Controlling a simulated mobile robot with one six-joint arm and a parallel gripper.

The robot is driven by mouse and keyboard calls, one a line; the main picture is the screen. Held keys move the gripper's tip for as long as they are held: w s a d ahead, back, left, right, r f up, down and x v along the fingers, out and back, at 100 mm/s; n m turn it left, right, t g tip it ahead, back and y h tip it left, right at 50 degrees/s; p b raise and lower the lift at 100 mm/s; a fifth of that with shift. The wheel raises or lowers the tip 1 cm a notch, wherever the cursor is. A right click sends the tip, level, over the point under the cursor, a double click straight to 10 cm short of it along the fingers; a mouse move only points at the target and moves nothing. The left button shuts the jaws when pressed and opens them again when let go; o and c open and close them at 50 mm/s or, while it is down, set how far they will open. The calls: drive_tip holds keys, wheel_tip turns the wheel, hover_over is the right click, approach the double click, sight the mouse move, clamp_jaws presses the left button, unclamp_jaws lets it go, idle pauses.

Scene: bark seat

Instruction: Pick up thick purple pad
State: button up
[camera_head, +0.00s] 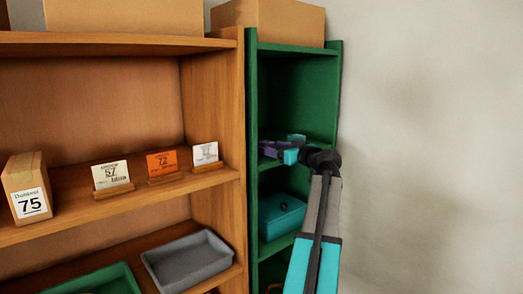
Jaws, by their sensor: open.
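My gripper (276,146) reaches into the tall green shelf unit (254,120) at the middle right of the head view. It is open, at the level of the shelf above the teal box. A small purple shape (267,152) shows at the gripper's left end, close to the fingers. It looks like the thick purple pad, but it is too small and too covered by the gripper to make out its outline. I cannot tell whether the fingers touch it.
A teal box (281,216) sits one shelf lower. The brown shelf unit (214,110) on the left holds a box marked 75 (27,190), several small cards, a grey tray (187,262) and a green tray (98,280). Cardboard boxes (268,20) stand on top. Bare wall is right.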

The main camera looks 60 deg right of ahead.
sight(271, 145)
drive_tip(key=shift+r+p+x, duration=0.15)
drive_tip(key=shift+p+x, duration=0.45)
drive_tip(key=shift+x, duration=0.45)
drive_tip(key=shift+r+p+x, duration=0.1)
drive_tip(key=shift+p+x, duration=0.5)
drive_tip(key=shift+x, duration=0.5)
drive_tip(key=shift+w+f, duration=0.15)
drive_tip(key=shift+w, duration=0.35)
drive_tip(key=c, duration=1.2)
